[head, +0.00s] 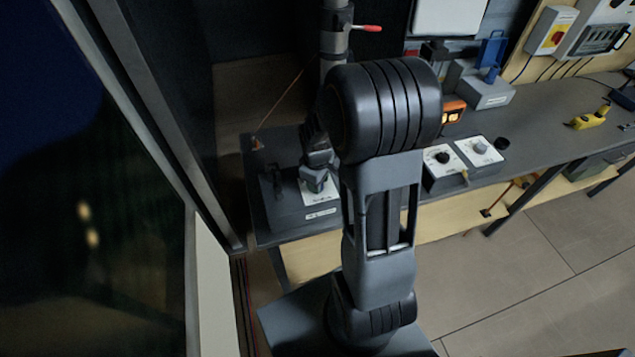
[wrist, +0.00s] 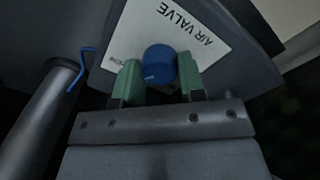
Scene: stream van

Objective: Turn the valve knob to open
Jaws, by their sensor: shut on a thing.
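The valve knob (wrist: 160,64) is a round blue knob on a white plate (wrist: 207,22) lettered "AIR VALVE" in the wrist view. The lettering appears upside down and slanted there. My gripper (wrist: 160,78) has green finger pads, one on each side of the knob, and is shut on it. In the head view my gripper (head: 318,178) is at the left end of the bench, over the white plate (head: 322,194). The knob itself is hidden there behind my gripper and arm.
The dark bench (head: 540,120) runs to the right. A red-handled pipe valve (head: 368,28) is behind. A dark window frame (head: 150,110) bounds the left.

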